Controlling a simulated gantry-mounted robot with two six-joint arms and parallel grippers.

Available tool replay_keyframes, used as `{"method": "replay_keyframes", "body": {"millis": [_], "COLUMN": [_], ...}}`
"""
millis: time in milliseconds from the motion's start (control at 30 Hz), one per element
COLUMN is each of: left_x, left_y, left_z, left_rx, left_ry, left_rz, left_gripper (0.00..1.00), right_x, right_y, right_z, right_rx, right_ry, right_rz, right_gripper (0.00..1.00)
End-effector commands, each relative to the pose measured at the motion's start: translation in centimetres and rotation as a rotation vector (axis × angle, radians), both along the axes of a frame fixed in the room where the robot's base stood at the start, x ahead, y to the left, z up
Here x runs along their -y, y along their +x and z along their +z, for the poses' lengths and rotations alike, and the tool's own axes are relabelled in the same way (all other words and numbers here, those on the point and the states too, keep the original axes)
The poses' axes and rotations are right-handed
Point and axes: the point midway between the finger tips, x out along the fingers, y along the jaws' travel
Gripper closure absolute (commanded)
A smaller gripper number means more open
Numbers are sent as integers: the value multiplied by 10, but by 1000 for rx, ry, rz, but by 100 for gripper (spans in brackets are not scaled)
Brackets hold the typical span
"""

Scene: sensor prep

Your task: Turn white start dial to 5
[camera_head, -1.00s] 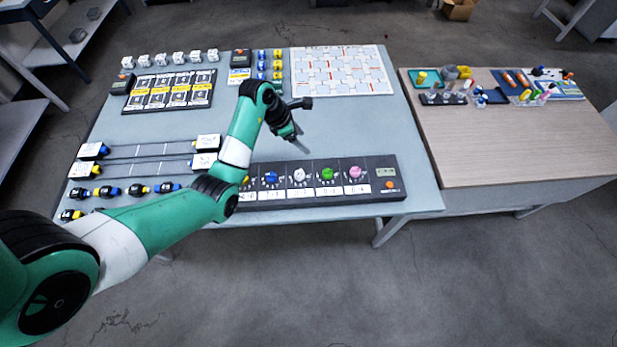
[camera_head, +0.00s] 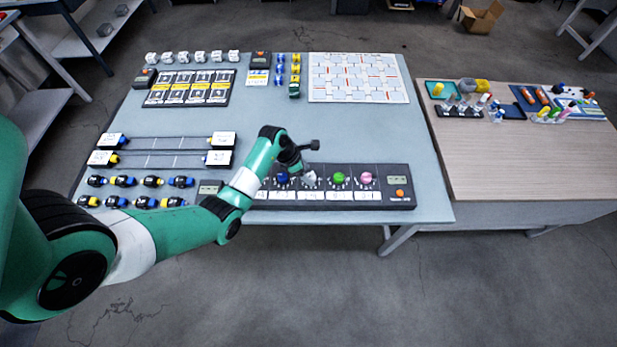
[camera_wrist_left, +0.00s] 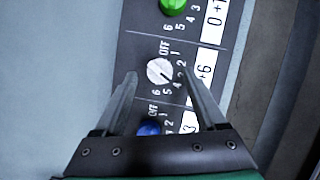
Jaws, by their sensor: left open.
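The white start dial (camera_head: 309,178) sits on the dark dial panel (camera_head: 405,182), between a blue dial (camera_head: 282,178) and a green dial (camera_head: 338,178). In the left wrist view the white dial (camera_wrist_left: 159,71) is ringed by OFF and numbers, with a label ending in 6 beside it. Its pointer is toward the 4 and 5 side; the exact mark is hard to tell. My left gripper (camera_wrist_left: 160,80) is open, with one finger on either side of the white dial; contact cannot be told. In the head view its tips are near the dial. My right gripper is not in view.
The green dial (camera_wrist_left: 173,5) and blue dial (camera_wrist_left: 149,128) flank the white one closely. A pink dial (camera_head: 366,178) is farther right. Sliders and several small connectors lie left of the panel.

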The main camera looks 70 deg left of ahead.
Motion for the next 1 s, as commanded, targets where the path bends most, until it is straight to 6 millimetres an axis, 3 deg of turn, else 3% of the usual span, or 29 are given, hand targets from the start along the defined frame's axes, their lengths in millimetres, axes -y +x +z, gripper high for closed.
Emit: {"method": "replay_keyframes", "body": {"millis": [100, 367, 800, 1000], "left_x": [1, 1, 1, 1], "left_y": [5, 6, 5, 5], "left_z": [-11, -12, -11, -11], "left_rx": [0, 1, 1, 0], "left_ry": [0, 1, 0, 0], "left_rz": [-1, -1, 0, -5], "left_gripper": [27, 27, 100, 100], "right_x": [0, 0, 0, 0], "right_y": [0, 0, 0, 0], "right_z": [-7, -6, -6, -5], "right_rx": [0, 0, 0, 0], "right_ry": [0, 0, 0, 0], "right_rz": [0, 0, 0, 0], "right_gripper": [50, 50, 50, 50]}}
